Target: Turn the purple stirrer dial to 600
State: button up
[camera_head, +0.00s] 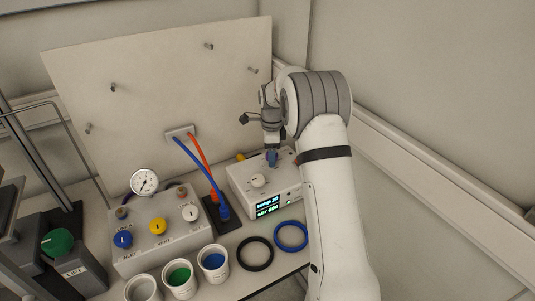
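A white stirrer box (278,196) stands at the right of the bench. Its front display (268,206) shows a "temp" line and a "stir" line; the small stir digits look like a number in the 600s, but I cannot read them surely. My gripper (271,152) points down over the back of the top. A small blue-purple piece (271,158) shows at its tips; I cannot tell whether this is the purple dial or whether the fingers touch it. The finger opening is hidden.
Left of the box stand a valve box (160,238) with several knobs and a gauge (144,182). Cups (213,261), a black ring (256,254) and a blue ring (291,235) lie in front. Cables (196,160) run from the back panel (160,90). My arm covers the right side.

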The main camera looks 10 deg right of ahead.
jog(key=shift+w+r, duration=0.1)
jog(key=shift+r, duration=0.2)
notch_tip(320, 180, up, 7)
jog(key=shift+r, duration=0.1)
dwell(0.4)
jog(key=s+r+n+t, duration=0.1)
jog(key=s+r+n, duration=0.35)
jog(key=s, duration=0.45)
jog(key=s+r+n, duration=0.4)
jog(key=s+n, duration=0.1)
jog(key=s, duration=0.4)
jog(key=s+f+n+t, duration=0.1)
jog(key=s+n, duration=0.4)
jog(key=s, duration=0.5)
jog(key=s+a+f+n, duration=0.1)
jog(key=s+f+n, duration=0.2)
jog(key=s, duration=0.7)
jog(key=shift+n+t, duration=0.4)
jog(key=shift+n, duration=0.85)
